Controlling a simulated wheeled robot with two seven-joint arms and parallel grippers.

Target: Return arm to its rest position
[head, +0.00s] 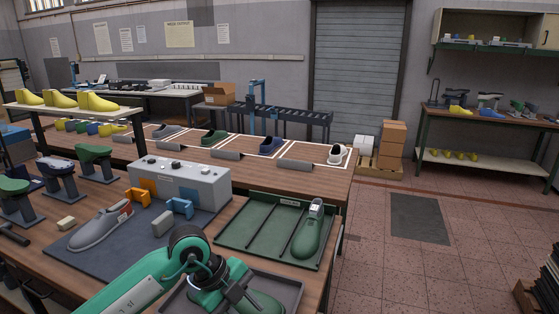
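My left arm, teal-green with a dark wrist, comes in from the lower left. Its gripper (238,288) points down over a grey tray (292,283) at the bottom edge, and its fingers are partly hidden, so I cannot tell whether it is open or shut. A green last (262,302) lies in that tray beside the gripper, partly cut off; I cannot tell whether they touch. Another green last (306,240) with a pale top lies in the green divided tray (244,221). A grey last (95,232) lies on the dark mat (140,262). My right gripper is not in view.
A grey box (190,180) with orange and blue brackets stands behind the mat. Green-topped stands (95,157) are at the left. A rear bench (320,178) holds several shoes. Yellow lasts (95,101) stand on a raised shelf.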

